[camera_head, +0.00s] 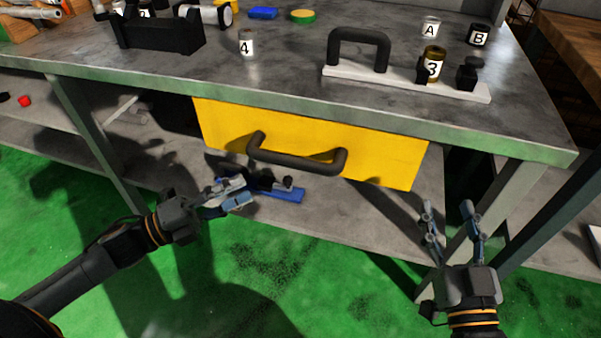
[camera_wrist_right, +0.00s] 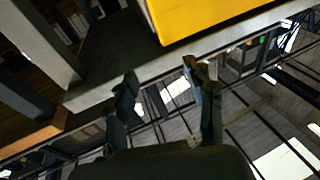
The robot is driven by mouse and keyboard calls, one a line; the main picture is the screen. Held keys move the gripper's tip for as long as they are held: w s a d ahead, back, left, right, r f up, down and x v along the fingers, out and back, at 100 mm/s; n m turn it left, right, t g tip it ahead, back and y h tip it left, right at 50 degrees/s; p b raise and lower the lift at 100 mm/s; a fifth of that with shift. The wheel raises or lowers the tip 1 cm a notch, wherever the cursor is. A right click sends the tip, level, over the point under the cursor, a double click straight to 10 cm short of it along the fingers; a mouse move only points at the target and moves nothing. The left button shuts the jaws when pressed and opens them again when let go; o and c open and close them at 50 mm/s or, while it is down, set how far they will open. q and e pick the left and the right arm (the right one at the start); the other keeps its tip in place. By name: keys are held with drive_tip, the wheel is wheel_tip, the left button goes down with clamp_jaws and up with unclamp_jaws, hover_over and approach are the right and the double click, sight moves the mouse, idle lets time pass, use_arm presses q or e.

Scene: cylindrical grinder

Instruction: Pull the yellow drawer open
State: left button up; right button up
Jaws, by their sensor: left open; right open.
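The yellow drawer (camera_head: 385,160) sits under the grey workbench top, its front facing me. A dark bar handle (camera_head: 297,160) runs across the middle of its front. My left gripper (camera_head: 238,192) is open and empty, below and left of the handle, apart from it. My right gripper (camera_head: 452,208) is open and empty, to the right of and below the drawer, near a table leg. In the right wrist view the drawer (camera_wrist_right: 200,15) shows at the top, beyond the open fingers of my right gripper (camera_wrist_right: 165,85).
The workbench top (camera_head: 290,85) holds a white plate (camera_head: 400,82) with a black handle, several labelled cylinders and a black block (camera_head: 160,35). A lower shelf (camera_head: 370,215) carries a blue item (camera_head: 285,192). The green floor in front is clear.

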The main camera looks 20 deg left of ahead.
sight(289, 167)
use_arm(q)
drive_tip(key=b+x, duration=0.1)
drive_tip(key=x, duration=1)
drive_tip(key=shift+w+d+b, duration=0.15)
drive_tip(key=shift+w+b, duration=0.15)
drive_tip(key=shift+b, duration=0.05)
drive_tip(key=shift+x, duration=0.75)
use_arm(e)
wheel_tip(289, 167, up, 7)
drive_tip(key=s+t+y, duration=0.1)
drive_tip(key=s+t, duration=0.1)
drive_tip(key=t, duration=0.3)
drive_tip(key=shift+s+a+y, duration=0.2)
drive_tip(key=shift+s+y, duration=0.1)
drive_tip(key=shift+s, duration=0.05)
use_arm(q)
clamp_jaws()
